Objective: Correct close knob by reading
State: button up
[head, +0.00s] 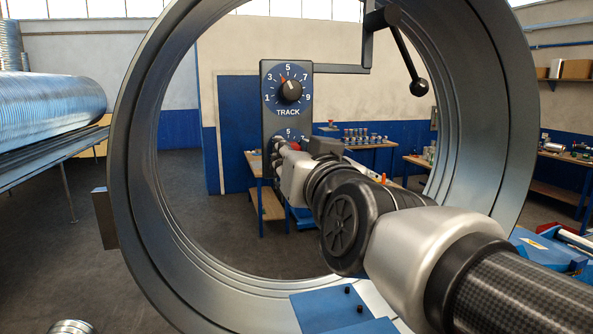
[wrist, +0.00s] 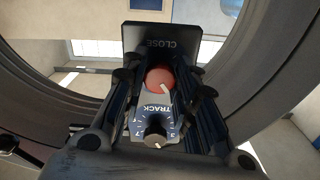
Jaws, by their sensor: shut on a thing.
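A dark panel (head: 268,72) carries a blue TRACK dial numbered 1 to 9, with a black knob (head: 290,92); a red mark shows on the dial just left of the 5. Below it, a second blue dial (head: 290,133) shows its 5, but my arm hides most of it. In the wrist view the panel (wrist: 160,42) appears upside down, lettered CLOSE, with a red close knob (wrist: 159,79) bearing a white line. My gripper (wrist: 160,84) is shut on this knob, one finger on each side. The TRACK knob (wrist: 156,132) is nearer the bottom of that view.
A large metal ring (head: 142,130) surrounds the panel, and my arm reaches through it. A lever with a black ball (head: 418,87) hangs at the upper right. Ribbed duct (head: 50,105) lies on a rack at left. Workbenches (head: 372,145) stand behind.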

jog(key=shift+m, duration=0.9)
jog(key=o, duration=1)
jog(key=shift+o, duration=0.2)
